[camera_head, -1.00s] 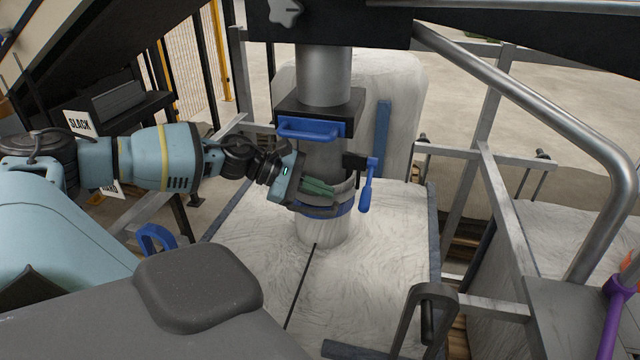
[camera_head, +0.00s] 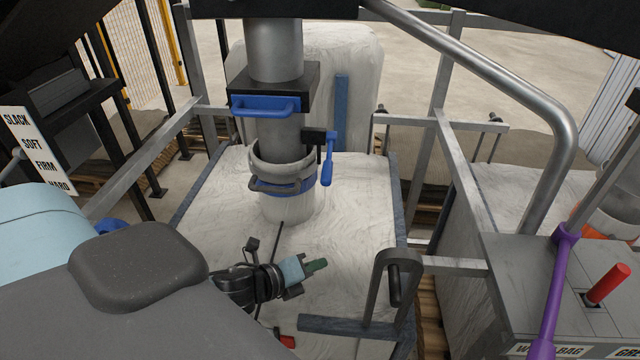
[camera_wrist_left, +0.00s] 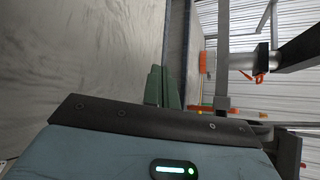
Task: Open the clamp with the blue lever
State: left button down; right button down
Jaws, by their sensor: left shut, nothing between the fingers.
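The clamp (camera_head: 265,187) is a grey and blue ring around the vertical spout, above the white bag. Its blue lever (camera_head: 328,165) hangs down from a dark bracket on the ring's right side. My left gripper (camera_head: 318,265) is over the white bag, nearer to me and well below the clamp, apart from the lever. Its green fingers are together with nothing between them; they also show in the left wrist view (camera_wrist_left: 161,86). The left wrist view does not show the clamp. My right gripper is out of view.
A blue handle (camera_head: 265,106) sits on the dark block above the clamp. A bent metal rail (camera_head: 530,95) runs along the right. A dark grey handle (camera_head: 393,285) stands at the bag's near right corner. A purple bar (camera_head: 555,290) and red lever (camera_head: 608,284) are far right.

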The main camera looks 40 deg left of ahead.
pick_arm(q)
jog(key=s+f+n+g+y, duration=0.1)
jog(key=s+f+n, duration=0.1)
jog(key=s+n, duration=0.1)
jog(key=s+d+f+n+g+y, duration=0.1)
jog(key=s+f+n, duration=0.1)
jog(key=s+n, duration=0.2)
jog(key=s+d+f+n+g+y, duration=0.1)
jog(key=s+f+n+g, duration=0.1)
jog(key=s+n, duration=0.2)
jog(key=shift+s+d+f, duration=0.1)
jog(key=shift+d+f, duration=0.1)
jog(key=shift+f, duration=0.2)
jog(key=s+d+f+n+g, duration=0.2)
jog(key=s+n+g, duration=0.1)
jog(key=s+n, duration=0.3)
jog(key=s+d+f+n+g, duration=0.15)
jog(key=s+n, duration=0.25)
jog(key=s, duration=0.4)
jog(key=s+d+f+n+t+h, duration=0.1)
jog(key=d+f+n+t+h, duration=0.1)
jog(key=f, duration=0.5)
jog(key=shift+s+d+f+n+t, duration=0.4)
jog(key=shift+d+n+t, duration=0.35)
jog(key=shift+d, duration=0.35)
